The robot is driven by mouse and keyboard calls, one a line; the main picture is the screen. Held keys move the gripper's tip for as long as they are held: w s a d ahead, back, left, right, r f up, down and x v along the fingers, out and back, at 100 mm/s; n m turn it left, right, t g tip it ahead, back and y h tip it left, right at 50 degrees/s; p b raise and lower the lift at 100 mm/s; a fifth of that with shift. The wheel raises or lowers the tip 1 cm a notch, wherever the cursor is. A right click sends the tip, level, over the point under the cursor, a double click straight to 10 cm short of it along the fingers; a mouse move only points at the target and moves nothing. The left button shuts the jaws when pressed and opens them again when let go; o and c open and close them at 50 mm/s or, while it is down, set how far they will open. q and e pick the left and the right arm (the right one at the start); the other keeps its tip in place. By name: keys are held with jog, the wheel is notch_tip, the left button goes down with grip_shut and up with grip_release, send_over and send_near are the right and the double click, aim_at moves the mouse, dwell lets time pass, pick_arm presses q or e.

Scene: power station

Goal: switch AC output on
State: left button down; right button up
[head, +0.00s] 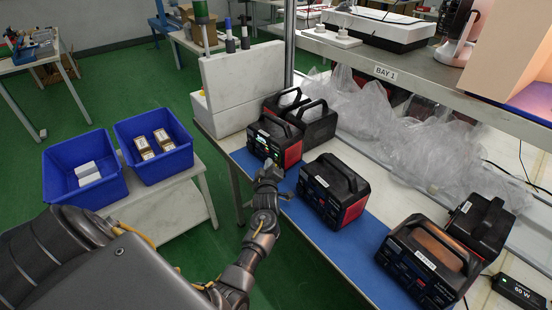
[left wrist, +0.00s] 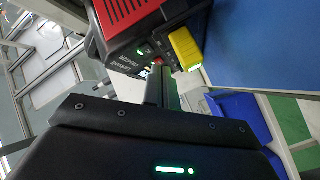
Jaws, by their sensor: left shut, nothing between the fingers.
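A black power station with red sides (head: 286,147) stands on the blue mat at the far end of the bench, its front lit with small lights. My left gripper (head: 268,176) is shut and empty, right in front of that front panel. In the left wrist view, the shut fingertips (left wrist: 157,82) reach the panel edge of the power station (left wrist: 128,22), close to a red button (left wrist: 158,61) and a small green light. A yellow plug (left wrist: 184,48) sits in the panel beside them, with a green glow near it. Whether the fingertips touch a button is unclear. My right gripper is out of view.
More power stations stand along the bench: one mid-mat (head: 334,190), one at the near right (head: 425,262), and others behind. Clear plastic wrap (head: 400,140) lies under the BAY 1 shelf (head: 440,90). Blue bins (head: 83,170) stand on a side table at left.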

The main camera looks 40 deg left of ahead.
pick_arm(q)
jog(key=s, duration=0.1)
jog(key=s+p, duration=0.1)
jog(key=s, duration=0.1)
jog(key=s+p, duration=0.1)
jog(key=shift+s+a+r, duration=0.1)
jog(key=shift+s+a, duration=0.1)
jog(key=shift+a, duration=0.2)
jog(key=shift+s+a+p, duration=0.15)
jog(key=shift+s+p, duration=0.35)
jog(key=shift+s, duration=0.2)
